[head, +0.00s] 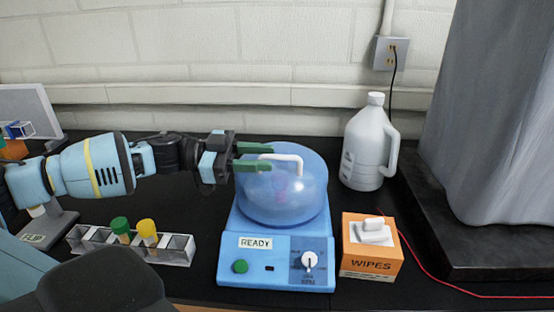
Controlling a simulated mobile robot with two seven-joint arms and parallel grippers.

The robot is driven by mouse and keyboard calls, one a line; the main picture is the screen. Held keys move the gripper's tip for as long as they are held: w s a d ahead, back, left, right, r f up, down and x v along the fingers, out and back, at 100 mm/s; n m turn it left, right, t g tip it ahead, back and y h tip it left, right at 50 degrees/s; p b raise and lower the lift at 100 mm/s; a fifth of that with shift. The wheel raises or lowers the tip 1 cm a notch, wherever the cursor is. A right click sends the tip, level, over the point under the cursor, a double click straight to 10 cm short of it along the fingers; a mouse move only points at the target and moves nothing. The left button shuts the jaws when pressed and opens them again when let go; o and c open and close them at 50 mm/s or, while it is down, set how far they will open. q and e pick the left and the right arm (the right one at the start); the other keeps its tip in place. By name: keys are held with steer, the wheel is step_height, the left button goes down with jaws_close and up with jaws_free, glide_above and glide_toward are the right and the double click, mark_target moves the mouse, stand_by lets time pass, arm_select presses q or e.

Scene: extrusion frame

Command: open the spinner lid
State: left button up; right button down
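The spinner is a blue machine (276,248) on the dark bench, with a READY label, a green button and a dial on its front. Its domed, see-through blue lid (285,198) is down over the bowl. A white bent handle (284,157) stands on top of the lid. My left gripper (268,157) comes in from the left, its two green fingers apart, one above the other. The handle's left end shows between the fingertips; I cannot tell if they touch it. My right gripper is not in view.
A rack (178,250) with a green-capped and a yellow-capped tube stands left of the spinner. An orange wipes box (368,262) is close on its right. A white jug (364,148) stands behind right. A red cord (425,270) lies at the right.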

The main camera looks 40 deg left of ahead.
arm_select(q)
steer(key=shift+x, duration=1.4)
steer(key=shift+c, duration=0.3)
jaws_close()
